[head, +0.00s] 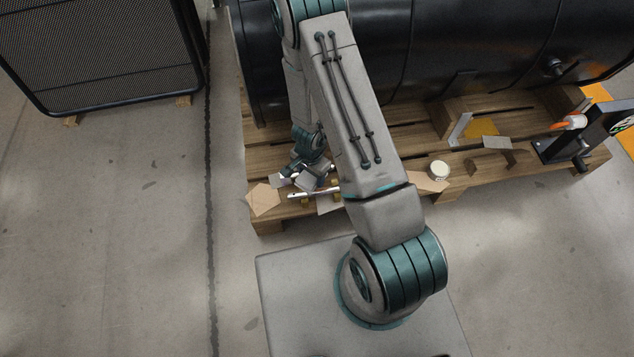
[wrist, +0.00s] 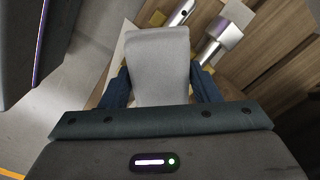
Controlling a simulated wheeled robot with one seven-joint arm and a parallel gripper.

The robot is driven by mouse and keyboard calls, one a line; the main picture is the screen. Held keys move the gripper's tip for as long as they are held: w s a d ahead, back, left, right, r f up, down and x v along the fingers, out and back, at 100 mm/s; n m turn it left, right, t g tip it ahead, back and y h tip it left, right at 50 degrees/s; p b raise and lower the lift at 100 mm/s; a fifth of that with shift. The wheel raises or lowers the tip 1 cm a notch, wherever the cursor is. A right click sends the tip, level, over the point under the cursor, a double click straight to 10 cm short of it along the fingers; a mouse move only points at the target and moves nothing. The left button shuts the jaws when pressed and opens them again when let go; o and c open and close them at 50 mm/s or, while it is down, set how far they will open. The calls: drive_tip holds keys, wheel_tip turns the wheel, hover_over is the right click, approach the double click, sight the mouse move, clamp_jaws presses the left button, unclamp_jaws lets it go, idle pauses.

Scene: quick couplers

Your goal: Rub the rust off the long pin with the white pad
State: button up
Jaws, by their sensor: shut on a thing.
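My gripper (wrist: 160,80) is shut on the white pad (wrist: 157,55), a pale grey-white block between its two dark fingers in the wrist view. Beyond the pad lie metal pin parts: a silver end with a dark hole (wrist: 181,12) and a broad silver head on a shaft (wrist: 224,34). The pad covers part of them, so I cannot tell which is the long pin or whether pad and pin touch. In the head view my gripper (head: 310,172) is low over the pallet's left front, beside a silver pin (head: 300,194) on yellowish supports. Rust is too small to make out.
The wooden pallet (head: 262,214) carries a large black tank (head: 400,50). On its front boards are a round white-topped jar (head: 438,170), a brown handle-like piece (head: 490,160) and a dark fixture with an orange part (head: 575,122).

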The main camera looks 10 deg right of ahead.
sight(315, 191)
drive_tip(key=o, duration=0.3)
drive_tip(key=c, duration=0.3)
drive_tip(key=f+b, duration=0.4)
drive_tip(key=d+f+b, duration=0.1)
drive_tip(key=f+b, duration=0.1)
drive_tip(key=shift+s+f, duration=0.1)
drive_tip(key=shift+f, duration=0.2)
drive_tip(key=shift+f+b, duration=0.8)
drive_tip(key=shift+b, duration=0.1)
idle(0.6)
drive_tip(key=shift+r, duration=0.15)
